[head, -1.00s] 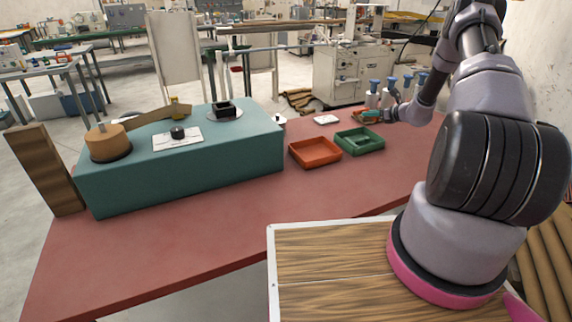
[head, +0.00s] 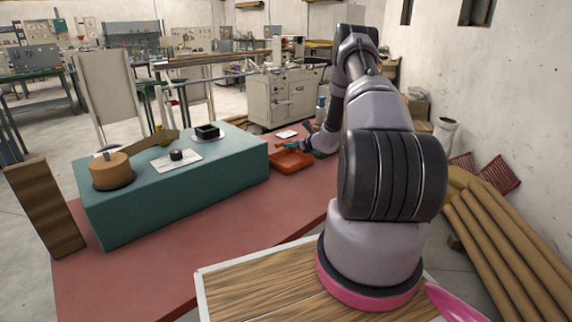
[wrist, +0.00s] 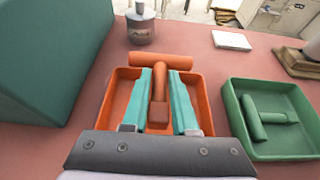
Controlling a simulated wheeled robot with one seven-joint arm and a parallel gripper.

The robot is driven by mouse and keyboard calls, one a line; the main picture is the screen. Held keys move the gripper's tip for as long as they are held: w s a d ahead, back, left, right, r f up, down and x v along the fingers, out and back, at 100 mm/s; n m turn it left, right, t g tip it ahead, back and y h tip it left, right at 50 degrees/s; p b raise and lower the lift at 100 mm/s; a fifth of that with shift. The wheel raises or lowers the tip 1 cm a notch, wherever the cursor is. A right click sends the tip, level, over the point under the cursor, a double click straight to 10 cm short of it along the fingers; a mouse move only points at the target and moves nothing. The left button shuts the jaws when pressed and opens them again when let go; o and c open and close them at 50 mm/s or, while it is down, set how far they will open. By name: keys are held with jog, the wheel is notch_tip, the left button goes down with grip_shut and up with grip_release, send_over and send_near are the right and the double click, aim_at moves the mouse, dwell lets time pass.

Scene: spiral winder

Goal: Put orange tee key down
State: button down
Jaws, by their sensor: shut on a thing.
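In the wrist view my gripper (wrist: 160,104) is shut on the orange tee key (wrist: 160,62), its teal fingers on either side of the stem. The key's crossbar points away from me and lies across the far rim of the orange tray (wrist: 200,82) in the picture. The key is over that tray; I cannot tell whether it touches it. In the head view my gripper (head: 285,146) is at the orange tray (head: 291,162), and the key is too small to make out.
A green tray (wrist: 285,149) with a green tee key (wrist: 262,117) stands right of the orange tray. The teal winder housing (head: 170,185) is to the left. A grey pot (wrist: 141,30) and a white block (wrist: 231,40) stand behind. Red tabletop (head: 170,245) is clear in front.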

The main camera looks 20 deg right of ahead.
aim_at(291, 164)
jog(key=shift+f, duration=3.55)
jog(key=shift+f, duration=0.2)
jog(key=c, duration=0.7)
grip_release()
